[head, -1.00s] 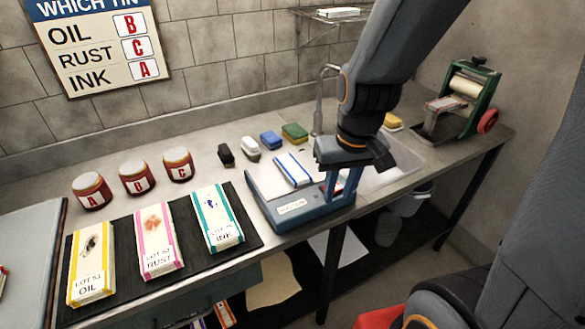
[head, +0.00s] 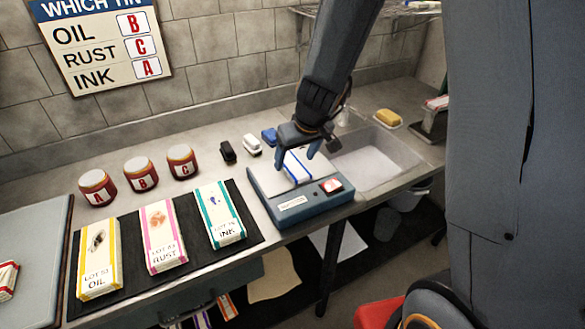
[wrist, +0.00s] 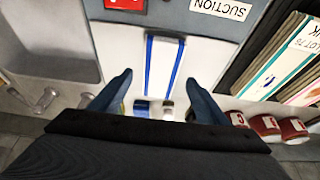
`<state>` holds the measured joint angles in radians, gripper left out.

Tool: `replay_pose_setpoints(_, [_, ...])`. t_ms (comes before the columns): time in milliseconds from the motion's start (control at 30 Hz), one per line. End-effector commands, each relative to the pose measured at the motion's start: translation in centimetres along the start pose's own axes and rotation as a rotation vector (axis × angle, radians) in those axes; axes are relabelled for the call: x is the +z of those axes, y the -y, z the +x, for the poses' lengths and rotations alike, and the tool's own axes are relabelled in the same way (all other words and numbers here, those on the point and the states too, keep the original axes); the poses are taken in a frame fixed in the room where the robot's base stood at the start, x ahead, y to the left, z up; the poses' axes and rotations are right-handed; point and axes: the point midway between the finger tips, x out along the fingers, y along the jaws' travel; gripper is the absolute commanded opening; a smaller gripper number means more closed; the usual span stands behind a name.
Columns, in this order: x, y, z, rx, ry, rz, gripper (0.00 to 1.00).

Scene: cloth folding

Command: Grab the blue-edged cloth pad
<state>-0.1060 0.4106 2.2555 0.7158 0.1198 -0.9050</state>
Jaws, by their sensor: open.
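The blue-edged cloth pad (head: 298,168) is white with blue stripes and lies flat on top of the blue-grey suction device (head: 291,204). In the wrist view the pad (wrist: 161,62) runs lengthwise between my two fingers, its far end near the red part of the device. My gripper (head: 296,157) is open and empty, with its fingertips over the pad's back part in the head view. In the wrist view my gripper (wrist: 161,80) has a finger on either side of the pad, with gaps. I cannot tell the exact height above it.
A black and a white block (head: 252,144) and a blue one (head: 269,136) stand behind the device. The sink (head: 368,168) is to its right. Three labelled pads, including INK (head: 219,214), lie on a black mat to the left, with red tins (head: 141,174) behind them.

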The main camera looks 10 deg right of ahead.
Motion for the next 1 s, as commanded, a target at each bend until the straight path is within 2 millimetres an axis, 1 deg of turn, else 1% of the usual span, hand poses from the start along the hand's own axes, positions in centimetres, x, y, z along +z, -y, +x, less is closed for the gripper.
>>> replay_pose_setpoints(33, [0.1,0.0,1.0,-0.001,0.001,0.000,0.69])
replay_pose_setpoints(133, [0.0,0.0,1.8,-0.001,0.000,0.001,0.69])
replay_pose_setpoints(400, [0.0,0.0,1.9,0.000,0.000,0.000,0.69])
replay_pose_setpoints(433, [0.0,0.0,1.9,0.000,0.000,0.000,0.67])
replay_pose_setpoints(567, [0.0,0.0,1.9,0.000,0.000,0.000,0.45])
replay_pose_setpoints(600, [0.0,0.0,1.9,0.000,0.000,0.000,0.38])
replay_pose_setpoints(700, [0.0,0.0,1.9,0.000,0.000,0.000,0.24])
replay_pose_setpoints(733, [0.0,0.0,1.9,0.000,0.000,0.000,0.24])
replay_pose_setpoints(767, [0.0,0.0,1.9,0.000,0.000,0.000,0.20])
replay_pose_setpoints(1000, [-0.1,0.0,1.8,0.000,-0.001,0.000,0.20])
